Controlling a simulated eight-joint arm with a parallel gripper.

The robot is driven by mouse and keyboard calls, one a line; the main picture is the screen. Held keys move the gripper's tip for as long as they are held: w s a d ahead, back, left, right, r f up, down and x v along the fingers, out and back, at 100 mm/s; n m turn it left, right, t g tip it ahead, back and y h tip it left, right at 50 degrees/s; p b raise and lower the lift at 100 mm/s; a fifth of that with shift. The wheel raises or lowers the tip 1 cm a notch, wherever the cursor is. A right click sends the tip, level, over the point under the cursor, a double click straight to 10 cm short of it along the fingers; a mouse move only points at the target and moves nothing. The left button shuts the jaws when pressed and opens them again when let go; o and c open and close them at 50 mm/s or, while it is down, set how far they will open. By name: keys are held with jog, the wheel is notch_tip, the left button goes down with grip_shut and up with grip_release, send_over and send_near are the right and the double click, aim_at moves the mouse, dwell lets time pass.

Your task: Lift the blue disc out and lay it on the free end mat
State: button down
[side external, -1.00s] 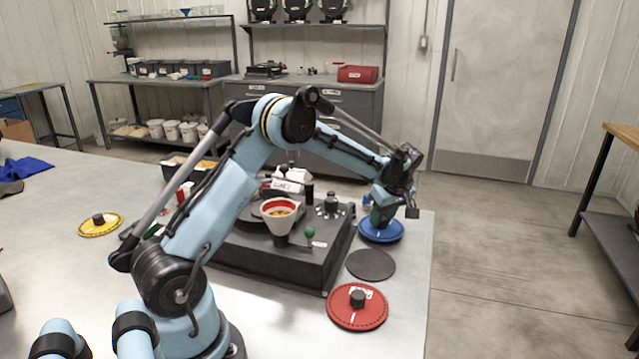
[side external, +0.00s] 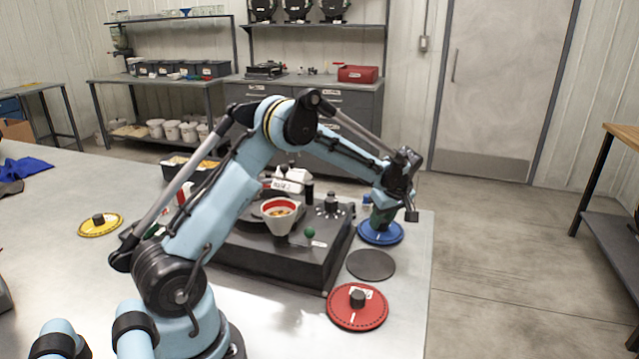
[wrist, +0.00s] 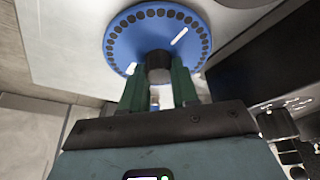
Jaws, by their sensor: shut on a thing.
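The blue disc (side external: 368,236) is at the right end of the table, behind a bare dark round mat (side external: 371,265). My gripper (side external: 382,212) is above the disc and shut on its dark central knob. In the wrist view, the green fingers of my gripper (wrist: 158,76) stand on both sides of the knob, and the blue disc (wrist: 122,42) shows its ring of dark holes and a white mark. The disc looks level and low over the table. I cannot tell whether it touches the surface, and what lies under it is hidden.
A red disc (side external: 345,312) lies in front of the dark mat. A yellow disc (side external: 88,228) lies at the far left. The dark seed meter (side external: 270,255), with a red-rimmed white funnel (side external: 280,219), stands left of the mat. The table's right edge is close to the blue disc.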

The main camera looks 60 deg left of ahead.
jog(key=shift+f, duration=0.1)
jog(key=c, duration=0.5)
grip_release()
jog(key=shift+r, duration=3.05)
